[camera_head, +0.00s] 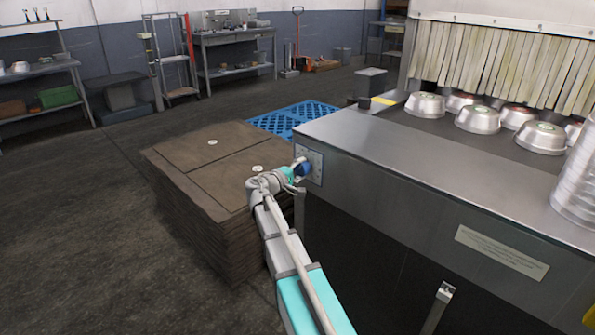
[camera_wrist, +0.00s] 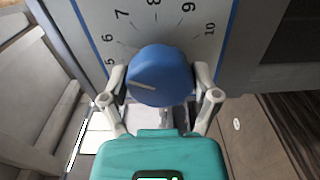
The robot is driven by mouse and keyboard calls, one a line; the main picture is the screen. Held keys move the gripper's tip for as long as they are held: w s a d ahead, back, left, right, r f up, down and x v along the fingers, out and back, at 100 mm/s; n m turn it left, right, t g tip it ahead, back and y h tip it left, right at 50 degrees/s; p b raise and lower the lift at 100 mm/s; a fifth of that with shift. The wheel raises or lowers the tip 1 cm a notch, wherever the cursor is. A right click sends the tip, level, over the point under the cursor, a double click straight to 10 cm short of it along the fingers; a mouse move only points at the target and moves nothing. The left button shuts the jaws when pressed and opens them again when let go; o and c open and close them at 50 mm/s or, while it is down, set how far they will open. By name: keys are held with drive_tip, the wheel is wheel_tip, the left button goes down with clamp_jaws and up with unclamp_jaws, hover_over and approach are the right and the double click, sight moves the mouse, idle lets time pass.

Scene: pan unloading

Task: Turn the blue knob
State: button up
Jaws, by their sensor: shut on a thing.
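The blue knob (camera_wrist: 160,76) sits on a pale dial plate (camera_wrist: 100,20) with a blue edge and printed numbers; 5 to 10 are readable. The fingertips are partly hidden behind the knob.
The steel counter (camera_head: 430,160) carries several upturned metal pans (camera_head: 478,119) and a stack of pans (camera_head: 578,185) at right. A brown stack of sheets (camera_head: 200,190) stands close left of my arm. A blue pallet (camera_head: 290,118) lies behind. The floor at left is clear.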

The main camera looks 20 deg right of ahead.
drive_tip(key=m, duration=0.5)
drive_tip(key=shift+d, duration=0.15)
drive_tip(key=shift+m, duration=0.3)
drive_tip(key=o, duration=1)
drive_tip(key=shift+r, duration=0.1)
drive_tip(key=shift+c, duration=0.2)
drive_tip(key=shift+a, duration=0.25)
drive_tip(key=shift+a, duration=0.15)
drive_tip(key=v, duration=1.1)
drive_tip(key=shift+s, duration=0.15)
